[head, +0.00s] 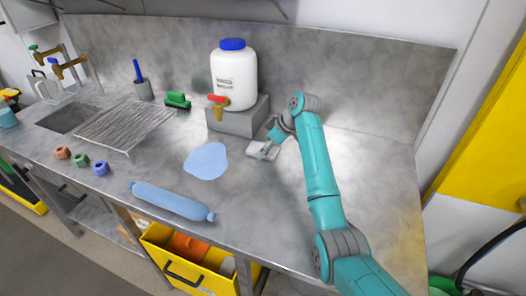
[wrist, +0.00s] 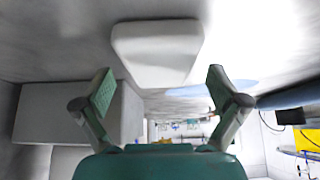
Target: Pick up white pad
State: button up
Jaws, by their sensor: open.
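The white pad (head: 262,150) lies on the grey countertop, to the right of the blue puddle and in front of the grey block. In the wrist view the pad (wrist: 157,52) shows as a pale slab just beyond the fingertips, roughly centred between them. My gripper (wrist: 156,80) is open, with a finger on each side and nothing between them. In the head view my gripper (head: 268,146) is at the pad, low over the counter, and covers part of it. I cannot tell whether the fingers touch the pad.
A white jug (head: 233,78) with a blue lid and red tap stands on a grey block (head: 238,122) just behind left. A light blue puddle (head: 206,161) and a blue roller (head: 172,201) lie left. The counter (head: 370,180) is clear to the right.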

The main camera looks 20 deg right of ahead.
jog(key=shift+f, duration=0.1)
jog(key=c, duration=1)
